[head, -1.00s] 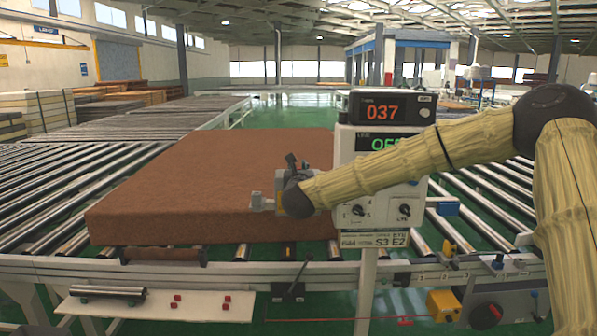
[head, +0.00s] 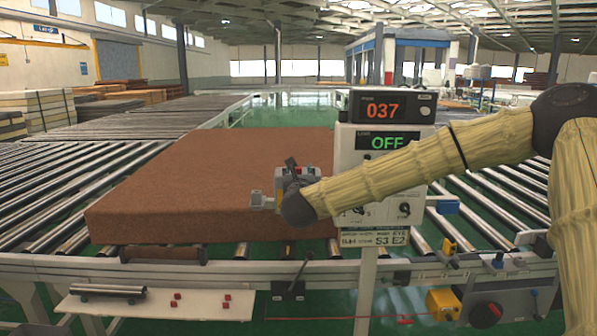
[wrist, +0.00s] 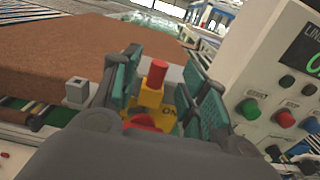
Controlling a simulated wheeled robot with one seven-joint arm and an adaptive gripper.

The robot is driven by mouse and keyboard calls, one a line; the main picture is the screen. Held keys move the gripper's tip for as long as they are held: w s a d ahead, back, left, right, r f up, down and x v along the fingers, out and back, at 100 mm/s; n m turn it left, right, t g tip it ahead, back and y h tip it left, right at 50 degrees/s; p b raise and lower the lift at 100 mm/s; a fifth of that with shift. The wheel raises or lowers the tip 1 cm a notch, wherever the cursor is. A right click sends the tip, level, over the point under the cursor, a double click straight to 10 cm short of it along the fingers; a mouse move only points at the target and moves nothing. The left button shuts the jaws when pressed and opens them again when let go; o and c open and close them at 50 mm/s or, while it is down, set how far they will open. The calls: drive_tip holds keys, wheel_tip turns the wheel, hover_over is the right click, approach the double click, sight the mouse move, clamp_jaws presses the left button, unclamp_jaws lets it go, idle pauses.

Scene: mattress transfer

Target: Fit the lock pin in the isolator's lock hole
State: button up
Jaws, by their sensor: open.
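In the wrist view, a yellow-fronted unit (wrist: 170,122) marked "ON" with a red knob, which looks like the isolator, lies just beyond my gripper (wrist: 160,85). In the head view, my wrist hides most of the unit, leaving some grey housing (head: 283,173) visible. The lock hole cannot be made out.
A grey block with a dark square opening (wrist: 75,90) sits left of my fingers. A brown mattress (head: 220,170) lies behind on rollers. The control box (head: 350,155), reading OFF, stands close on the right. A shelf (head: 120,310) below holds small red pieces.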

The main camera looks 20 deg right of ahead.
drive_tip(key=v, duration=0.7)
drive_tip(key=shift+s, duration=0.15)
